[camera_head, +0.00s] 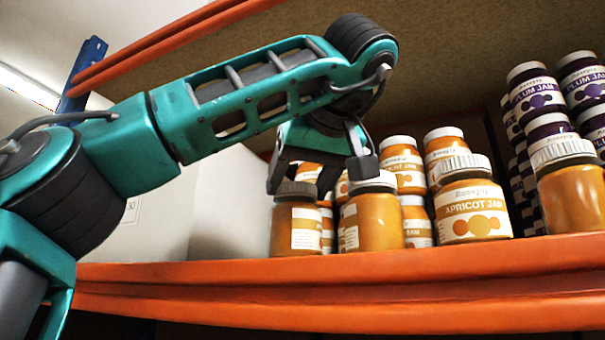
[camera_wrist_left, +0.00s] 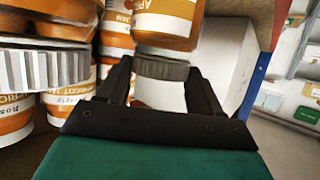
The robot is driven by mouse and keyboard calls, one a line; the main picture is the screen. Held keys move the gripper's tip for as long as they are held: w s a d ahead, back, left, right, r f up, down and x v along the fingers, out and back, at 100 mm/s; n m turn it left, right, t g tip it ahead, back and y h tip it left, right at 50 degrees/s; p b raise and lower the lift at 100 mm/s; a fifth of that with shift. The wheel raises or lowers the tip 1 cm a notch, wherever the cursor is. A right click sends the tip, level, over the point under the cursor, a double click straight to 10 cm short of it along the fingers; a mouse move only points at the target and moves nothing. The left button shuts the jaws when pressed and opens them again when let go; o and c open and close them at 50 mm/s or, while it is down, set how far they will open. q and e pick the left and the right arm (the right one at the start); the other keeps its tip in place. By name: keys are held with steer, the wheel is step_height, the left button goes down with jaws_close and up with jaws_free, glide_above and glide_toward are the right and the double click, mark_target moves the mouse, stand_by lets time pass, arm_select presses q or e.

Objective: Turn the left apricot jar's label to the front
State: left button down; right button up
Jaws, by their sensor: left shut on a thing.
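The left apricot jar (camera_head: 282,233) stands leftmost in the front row on the shelf. It is orange with a dark-looking lid. Pale label patches show on the right part of its visible side, and no large name is readable there. In the left wrist view its grey ribbed lid (camera_wrist_left: 162,68) sits between the fingers. My left gripper (camera_head: 318,172) reaches down from above and is shut on this jar at the lid; it also shows in the left wrist view (camera_wrist_left: 160,88). My right gripper is not in view.
A white-lidded jar (camera_head: 375,222) stands close on the right, showing mostly plain orange. Further right, an apricot jar (camera_head: 472,205) faces its label forward, beside another orange jar (camera_head: 575,195). Plum jars (camera_head: 538,98) are stacked behind. The orange shelf edge (camera_head: 350,290) runs in front.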

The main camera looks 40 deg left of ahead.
arm_select(q)
steer(key=m+t, duration=0.1)
steer(key=m+t+h, duration=0.2)
steer(key=shift+s+a+f+m, duration=0.1)
steer(key=shift+s+a+m, duration=0.1)
steer(key=shift+s+m, duration=0.1)
steer(key=m+t+h, duration=0.1)
steer(key=m+h, duration=0.1)
steer(key=m+t+h+b, duration=0.1)
steer(key=shift+s+a+t, duration=0.15)
steer(key=shift+a+t, duration=0.1)
steer(key=shift+t, duration=0.05)
steer(key=shift+a+r+m+t+h, duration=0.15)
steer(key=shift+r+m+t+h, duration=0.15)
steer(key=shift+m+h, duration=0.15)
steer(key=shift+a+m+t+h+p, duration=0.1)
steer(key=shift+m+t+h+p, duration=0.2)
steer(key=shift+m+h+p, duration=0.5)
steer(key=m+h, duration=0.2)
steer(key=h, duration=0.1)
steer(key=shift+s+a+f+m+t+h+b, duration=0.2)
steer(key=shift+a+m+t+h+b, duration=0.1)
steer(key=shift+a, duration=0.1)
steer(key=shift+a+r+m+h, duration=0.1)
steer(key=shift+m+h, duration=1.55)
steer(key=shift+h, duration=0.2)
steer(key=shift+w+f, duration=0.1)
steer(key=shift+f, duration=0.2)
